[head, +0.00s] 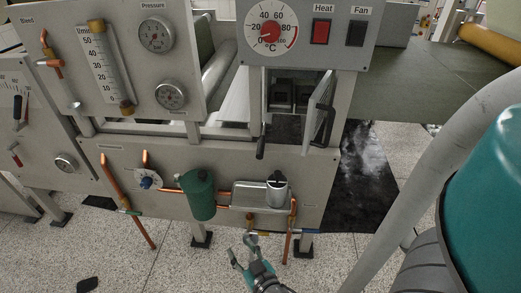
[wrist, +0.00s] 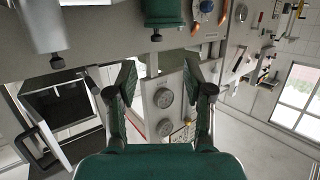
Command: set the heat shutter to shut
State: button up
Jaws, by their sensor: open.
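Below the heat panel (head: 309,52) is a box-like opening (head: 290,97) with a dark inside. A hinged pale door with a black handle (head: 323,122) stands swung open at its right side; this looks like the heat shutter, though no label on it can be read. The opening (wrist: 62,103) and the open door (wrist: 50,148) also show at the left of the wrist view, which looks upside down. My gripper (head: 242,251) is low in front of the machine, below and left of the door, apart from it. In the wrist view my gripper (wrist: 164,88) is open and empty.
A green cylinder (head: 198,194), a metal canister (head: 276,189) and copper pipes (head: 127,200) stick out from the lower panel above my gripper. A pale curved tube (head: 440,150) and a teal body (head: 495,200) fill the right side. The floor (head: 190,262) around my gripper is mostly clear.

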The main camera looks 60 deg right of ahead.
jog(key=w+d+r+m+g+h, duration=0.1)
jog(key=w+d+r+m+h, duration=0.15)
jog(key=d, duration=0.35)
jog(key=w+d+r+m+g+h, duration=0.1)
jog(key=w+d+r+m+h, duration=0.15)
jog(key=d, duration=0.25)
jog(key=m+g+h, duration=0.4)
jog(key=m, duration=0.1)
send_near(261, 148)
jog(key=shift+w+d+f, duration=0.25)
jog(key=shift+d+f, duration=0.15)
jog(key=shift+f, duration=0.2)
jog(key=x, duration=1)
jog(key=shift+d, duration=0.1)
grip_shut()
